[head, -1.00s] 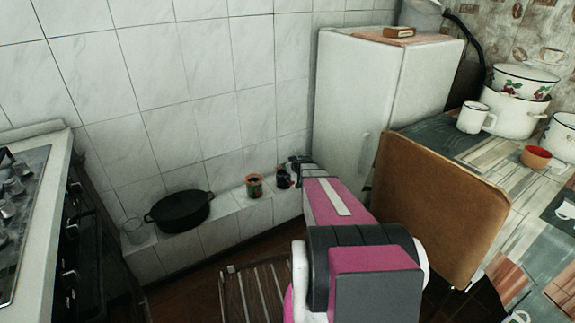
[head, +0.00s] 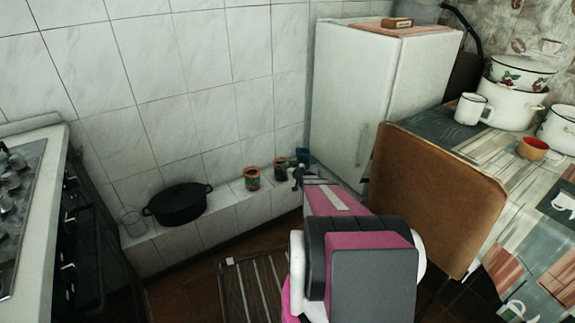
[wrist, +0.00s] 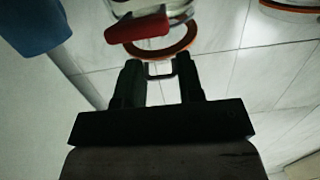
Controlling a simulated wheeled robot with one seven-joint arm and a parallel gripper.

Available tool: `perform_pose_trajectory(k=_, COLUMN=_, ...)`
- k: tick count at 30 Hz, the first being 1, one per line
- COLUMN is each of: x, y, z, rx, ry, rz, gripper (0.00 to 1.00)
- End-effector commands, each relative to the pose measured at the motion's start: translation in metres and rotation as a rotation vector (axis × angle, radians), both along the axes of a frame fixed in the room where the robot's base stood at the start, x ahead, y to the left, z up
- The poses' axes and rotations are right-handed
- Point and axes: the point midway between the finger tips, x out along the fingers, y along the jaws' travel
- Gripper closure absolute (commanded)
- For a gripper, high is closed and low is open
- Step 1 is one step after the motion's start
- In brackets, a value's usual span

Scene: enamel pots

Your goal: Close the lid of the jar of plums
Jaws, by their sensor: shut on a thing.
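A glass jar (head: 281,172) with dark contents stands on the tiled ledge beside my gripper; I take it for the jar of plums, though its label is not readable. In the wrist view, a jar's orange sealing ring (wrist: 184,44) and a red piece (wrist: 138,27) show just beyond my fingers. A thin wire clasp (wrist: 160,75) lies between the fingertips. My gripper (head: 298,178) also shows in the wrist view (wrist: 160,80), shut on this clasp. How far the lid stands open cannot be told.
A second jar (head: 252,178) stands left of the first. A blue cup (head: 303,156) is close on the right, large in the wrist view (wrist: 32,28). A black pot (head: 180,205) and a glass (head: 133,223) sit farther left. The fridge (head: 350,105) bounds the right.

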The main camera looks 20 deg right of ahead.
Motion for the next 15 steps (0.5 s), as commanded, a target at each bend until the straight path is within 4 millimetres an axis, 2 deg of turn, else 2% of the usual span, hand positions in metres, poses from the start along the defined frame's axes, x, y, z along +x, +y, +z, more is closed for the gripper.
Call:
perform_pose_trajectory(k=4, x=-0.0004, y=-0.0006, z=-0.0087, rx=-0.004, ry=0.008, rz=-0.002, gripper=1.0)
perform_pose_trajectory(k=15, x=-0.001, y=-0.0009, z=-0.0129, rx=-0.005, ry=0.009, rz=-0.002, gripper=1.0)
